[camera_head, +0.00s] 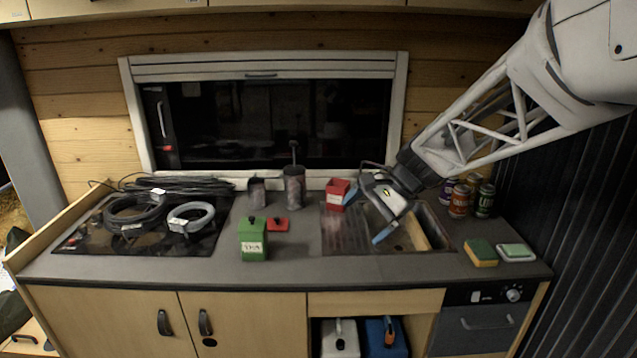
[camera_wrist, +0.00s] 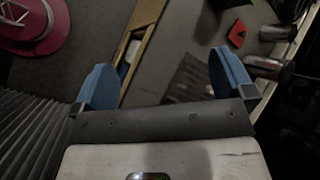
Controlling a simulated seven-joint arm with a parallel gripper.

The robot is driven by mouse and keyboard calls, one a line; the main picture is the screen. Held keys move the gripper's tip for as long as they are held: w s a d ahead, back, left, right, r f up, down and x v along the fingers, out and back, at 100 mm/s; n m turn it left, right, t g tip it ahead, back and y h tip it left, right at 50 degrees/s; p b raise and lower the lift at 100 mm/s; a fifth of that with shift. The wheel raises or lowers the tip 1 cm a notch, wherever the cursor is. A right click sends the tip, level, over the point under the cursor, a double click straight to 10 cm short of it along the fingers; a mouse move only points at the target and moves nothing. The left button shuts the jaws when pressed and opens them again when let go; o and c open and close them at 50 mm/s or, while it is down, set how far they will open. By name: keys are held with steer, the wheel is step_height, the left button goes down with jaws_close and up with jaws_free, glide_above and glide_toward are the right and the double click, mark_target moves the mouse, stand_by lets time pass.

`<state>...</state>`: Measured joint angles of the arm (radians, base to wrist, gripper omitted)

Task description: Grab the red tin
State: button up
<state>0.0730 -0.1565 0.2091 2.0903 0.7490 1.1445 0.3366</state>
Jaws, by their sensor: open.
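The red tin (camera_head: 335,192) has a pale label and stands at the back of the counter, by the left back corner of the sink. My gripper (camera_head: 366,215) is open and empty above the sink, just right of the tin. One blue fingertip shows beside the tin, and the other points down over the sink. I cannot tell whether the near finger touches the tin. In the wrist view, my gripper (camera_wrist: 162,82) has both blue fingers wide apart with nothing between them. A small red piece (camera_wrist: 237,33) lies beyond the right finger; I cannot tell whether it is the tin.
A flat red lid (camera_head: 278,224) lies behind a green tin (camera_head: 254,240). A dark canister (camera_head: 294,187) stands left of the red tin. Cans (camera_head: 459,201) stand right of the sink (camera_head: 437,229). Sponges (camera_head: 481,252) lie at front right. Cables (camera_head: 135,217) cover the hob.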

steer(key=w+f+m+t+y, duration=0.1)
steer(key=w+f+m+y, duration=0.15)
steer(key=w, duration=0.75)
steer(key=w+f+m+y, duration=0.2)
steer(key=w+m+y, duration=0.1)
steer(key=w, duration=0.7)
steer(key=m+t+y, duration=0.4)
steer(key=m+t, duration=0.2)
steer(key=m, duration=0.2)
glide_toward(338, 190)
steer(key=shift+h, duration=0.25)
steer(key=w, duration=0.1)
steer(key=w+a+f, duration=0.1)
steer(key=w, duration=0.2)
steer(key=shift+w+a+f, duration=0.2)
steer(key=shift+w+a, duration=0.1)
steer(key=shift+a, duration=0.05)
steer(key=shift+x, duration=1.25)
steer(key=shift+s+a+g, duration=0.1)
steer(key=shift+g, duration=0.2)
steer(key=shift+x, duration=2.6)
